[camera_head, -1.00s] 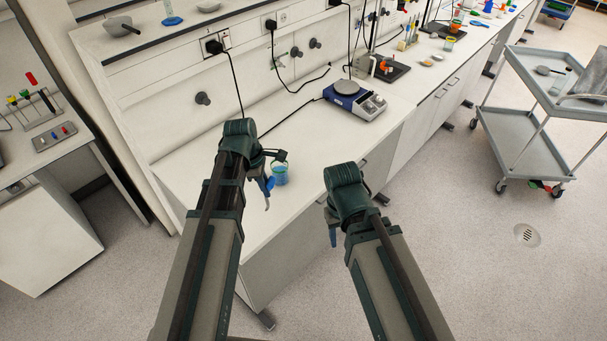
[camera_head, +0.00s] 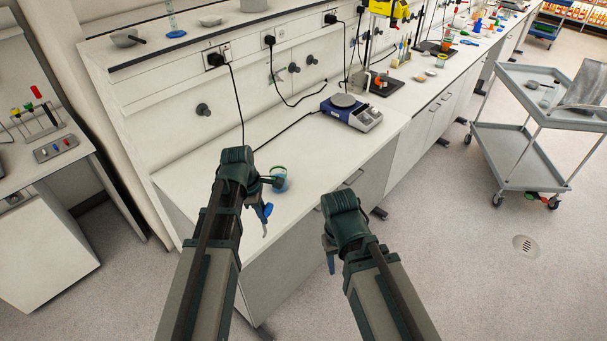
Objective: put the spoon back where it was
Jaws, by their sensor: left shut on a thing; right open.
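The dark part of my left wrist overlaps the beaker's left side. My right gripper (camera_head: 331,262) is open and empty, in front of the bench's front edge; its fingers are partly hidden by my wrist.
A blue hotplate (camera_head: 351,112) stands farther along the bench (camera_head: 215,145), with cables behind it. A grey mortar (camera_head: 124,38) is on the upper shelf. A grey trolley (camera_head: 515,155) stands at the right. The bench between beaker and hotplate is clear.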

